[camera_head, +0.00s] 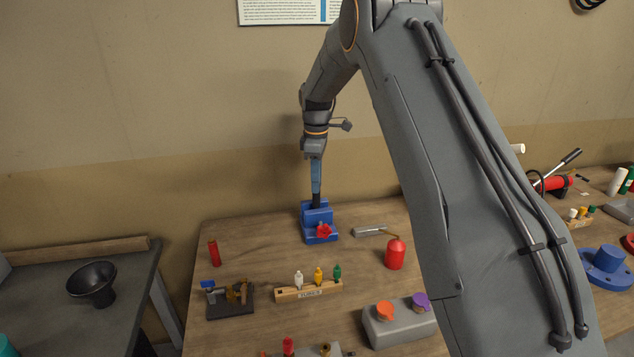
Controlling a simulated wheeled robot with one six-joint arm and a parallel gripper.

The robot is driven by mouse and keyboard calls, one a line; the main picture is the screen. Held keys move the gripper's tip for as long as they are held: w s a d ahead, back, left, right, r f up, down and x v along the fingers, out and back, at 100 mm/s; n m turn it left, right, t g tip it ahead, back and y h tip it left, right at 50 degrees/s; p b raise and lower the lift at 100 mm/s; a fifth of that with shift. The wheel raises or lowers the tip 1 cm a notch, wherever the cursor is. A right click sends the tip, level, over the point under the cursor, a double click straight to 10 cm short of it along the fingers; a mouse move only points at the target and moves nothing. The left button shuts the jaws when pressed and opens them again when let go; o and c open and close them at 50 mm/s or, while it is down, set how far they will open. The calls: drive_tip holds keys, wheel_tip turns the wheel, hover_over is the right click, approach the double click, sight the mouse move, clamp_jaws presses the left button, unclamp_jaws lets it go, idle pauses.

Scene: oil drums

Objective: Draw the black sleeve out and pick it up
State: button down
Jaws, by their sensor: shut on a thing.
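The black sleeve (316,201) stands upright at the blue block (309,233) near the back of the wooden table. Its lower end meets the top of the block, and I cannot tell how much of it is inside. My gripper (316,188) points straight down from above, with its fingers shut on the upper part of the sleeve. The fingers hide the sleeve's top. A red star-shaped knob (323,232) is on the front of the blue block.
A red oil can (395,254) and a grey bar (369,231) are right of the block. A wooden rack (309,292) with small bottles is in front. A red cylinder (213,253) stands left. My arm covers the table's right side.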

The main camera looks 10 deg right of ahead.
drive_tip(key=shift+r+p, duration=0.35)
drive_tip(key=shift+r, duration=1.2)
idle(2.7)
